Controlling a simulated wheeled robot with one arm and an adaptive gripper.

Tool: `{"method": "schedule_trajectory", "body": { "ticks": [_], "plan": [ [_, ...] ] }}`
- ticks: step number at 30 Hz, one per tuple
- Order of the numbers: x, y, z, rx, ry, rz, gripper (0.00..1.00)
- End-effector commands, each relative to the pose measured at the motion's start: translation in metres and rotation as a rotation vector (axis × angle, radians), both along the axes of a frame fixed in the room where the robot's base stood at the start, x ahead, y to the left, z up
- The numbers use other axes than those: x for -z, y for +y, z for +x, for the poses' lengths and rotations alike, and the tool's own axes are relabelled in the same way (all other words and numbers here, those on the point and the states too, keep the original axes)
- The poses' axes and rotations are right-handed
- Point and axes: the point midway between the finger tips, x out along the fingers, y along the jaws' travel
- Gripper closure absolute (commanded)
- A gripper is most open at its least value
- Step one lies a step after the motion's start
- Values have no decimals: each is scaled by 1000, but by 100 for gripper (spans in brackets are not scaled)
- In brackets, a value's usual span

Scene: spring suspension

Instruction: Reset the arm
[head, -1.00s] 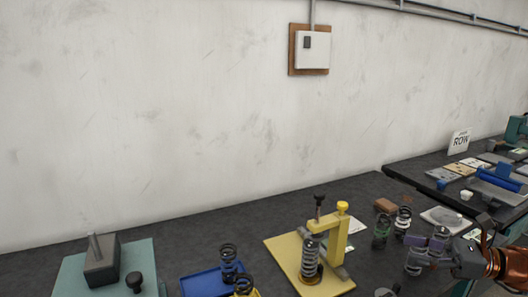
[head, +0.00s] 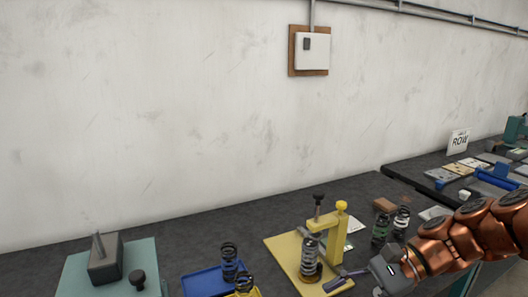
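My copper arm comes in from the right edge, and my grey gripper (head: 352,281) is low in the picture, at the right front of the yellow press. One finger with a bluish-purple pad points left, over or beside the right edge of the press's base plate. The other finger is not clear near the bottom edge, so I cannot tell the opening. No held object is visible. The yellow press (head: 341,232) stands upright with a grey coil spring (head: 309,255) under its black-knobbed screw.
Two springs (head: 381,229) (head: 401,219) stand behind my gripper. A blue tray (head: 200,283) with a dark spring (head: 229,262) and a teal board with a grey block (head: 105,262) lie to the left. A second bench (head: 428,181) with parts is at the far right.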

Motion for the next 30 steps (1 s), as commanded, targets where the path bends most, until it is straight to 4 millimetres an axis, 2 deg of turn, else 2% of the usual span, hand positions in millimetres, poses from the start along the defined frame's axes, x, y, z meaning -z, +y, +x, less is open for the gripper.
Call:
{"method": "schedule_trajectory", "body": {
  "ticks": [1, 4, 10, 14, 21, 25, 30],
  "plan": [
    [4, 11, -14, -61, -31, -52, 45],
    [15, 24, -39, -174, -98, -152, 45],
    [38, 32, -87, -409, -231, -337, 45],
    [52, 25, -116, -563, -314, -451, 45],
    [69, -5, -156, -838, -459, -645, 45],
    [74, -22, -169, -952, -515, -719, 45],
    [77, -36, -177, -1033, -551, -770, 45]
  ]
}}
